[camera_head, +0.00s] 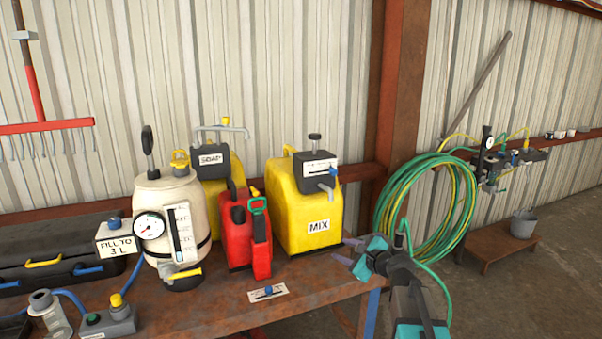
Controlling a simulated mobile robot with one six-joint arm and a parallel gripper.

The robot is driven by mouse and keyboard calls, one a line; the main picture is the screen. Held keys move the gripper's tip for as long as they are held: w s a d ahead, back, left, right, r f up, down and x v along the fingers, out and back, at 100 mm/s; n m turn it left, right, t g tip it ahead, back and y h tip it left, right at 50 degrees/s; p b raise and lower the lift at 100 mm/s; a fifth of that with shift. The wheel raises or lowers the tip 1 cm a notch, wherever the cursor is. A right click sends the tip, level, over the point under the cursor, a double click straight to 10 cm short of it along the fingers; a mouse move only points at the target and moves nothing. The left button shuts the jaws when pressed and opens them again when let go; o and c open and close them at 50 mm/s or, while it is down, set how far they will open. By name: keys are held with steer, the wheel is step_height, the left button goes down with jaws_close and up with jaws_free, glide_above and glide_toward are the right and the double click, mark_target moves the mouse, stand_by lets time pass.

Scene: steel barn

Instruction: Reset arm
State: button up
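My gripper (349,250) is at the lower right, off the front right end of the rusty workbench (225,305). It points left towards the yellow MIX container (307,215), apart in the picture from the container's lower right side. Its two fingers look spread, with a gap between them and nothing seen held there. My arm reaches up from the bottom edge. The green and yellow hose coil (425,200) hangs on the wall behind the gripper.
The bench holds a cream tank (170,212) with a gauge, a red can (236,230), another yellow container (213,165) and a black case (60,260). A rusty post (398,90) stands behind. A low stool (497,243) with a grey bucket (523,224) is right; the floor there looks clear.

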steer(key=s+a+f+n+g+h, duration=0.1)
steer(key=s+f+n+g, duration=0.25)
steer(key=s+f, duration=0.6)
steer(key=s+a+f+n+g, duration=0.1)
steer(key=s+f+n+g, duration=0.3)
steer(key=f, duration=1)
steer(key=s+a+f+n+g+h, duration=0.15)
steer(key=s+f+n, duration=0.25)
steer(key=s+f, duration=0.6)
steer(key=s+d+f+n+g+h, duration=0.1)
steer(key=s+d+f+n+g, duration=0.1)
steer(key=s+f, duration=0.4)
steer(key=s+d+f+n+g+h, duration=0.2)
steer(key=s+f+n+g, duration=0.2)
steer(key=s, duration=1.1)
steer(key=s+d+f+n+g+h, duration=0.1)
steer(key=s+d+f+n+g, duration=0.1)
steer(key=s+f+n, duration=0.3)
steer(key=s+f+g, duration=0.1)
steer(key=s+f, duration=0.2)
steer(key=s, duration=0.2)
steer(key=shift+s+f, duration=0.2)
